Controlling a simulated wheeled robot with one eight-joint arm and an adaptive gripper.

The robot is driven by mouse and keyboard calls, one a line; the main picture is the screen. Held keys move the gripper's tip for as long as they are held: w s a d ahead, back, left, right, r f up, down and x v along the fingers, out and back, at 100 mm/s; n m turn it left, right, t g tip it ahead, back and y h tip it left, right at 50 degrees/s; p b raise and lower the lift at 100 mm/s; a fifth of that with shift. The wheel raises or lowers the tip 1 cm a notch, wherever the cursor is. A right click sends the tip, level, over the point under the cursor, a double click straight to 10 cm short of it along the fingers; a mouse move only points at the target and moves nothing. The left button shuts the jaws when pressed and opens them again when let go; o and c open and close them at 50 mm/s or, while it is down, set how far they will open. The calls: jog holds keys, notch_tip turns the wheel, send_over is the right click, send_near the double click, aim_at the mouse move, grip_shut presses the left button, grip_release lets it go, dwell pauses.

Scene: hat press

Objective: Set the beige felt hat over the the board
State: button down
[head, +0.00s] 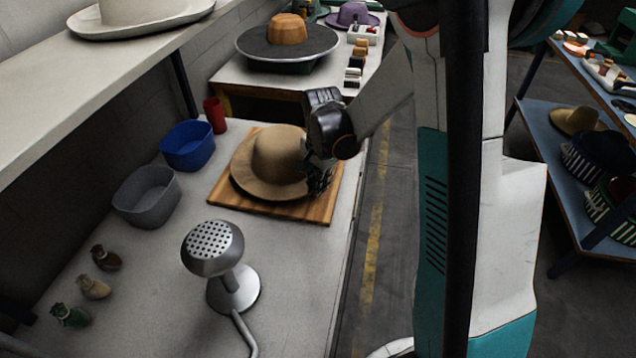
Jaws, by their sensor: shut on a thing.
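The beige felt hat (262,163) is upright, crown up, over the wooden board (318,212). The board lies on the grey worktable, and its near and right edges show around the brim. I cannot tell whether the brim rests on the board or is slightly above it. My gripper (318,172) is at the right side of the hat, shut on its brim. The fingertips are partly hidden against the hat and are dark.
A blue bin (188,146), a grey bin (147,196) and a red cup (215,115) stand left of the board. A metal steamer head (213,248) on a stand is in front. Small sacks (94,287) lie at the left. A shelf (100,75) overhangs the left side.

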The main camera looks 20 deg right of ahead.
jog(key=shift+f+b, duration=0.3)
jog(key=shift+f, duration=0.05)
dwell(0.3)
jog(key=c, duration=1.7)
grip_release()
jog(key=shift+o, duration=0.2)
notch_tip(320, 180, up, 12)
jog(key=shift+s+d, duration=0.15)
jog(key=shift+s, duration=0.05)
